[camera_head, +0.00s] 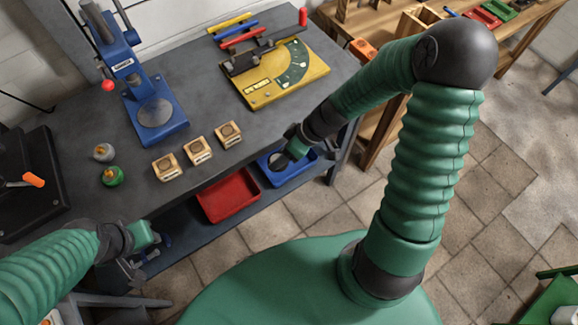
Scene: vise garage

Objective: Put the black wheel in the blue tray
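The blue tray (301,168) sits on the lower shelf below the bench's front edge, beside the red tray. My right gripper (286,154) reaches down at the blue tray, over its left part. A dark round shape, which looks like the black wheel (278,160), shows at the fingertips within the tray's outline. I cannot tell whether it is gripped or lies in the tray. My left gripper (128,272) is at the lower left, in front of the bench and away from the trays; its fingers are too dark to read.
A red tray (229,196) is left of the blue one. On the bench stand three small wooden blocks (198,150), a blue press (154,110), a yellow board (275,75), and green (113,177) and grey knobs (104,152).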

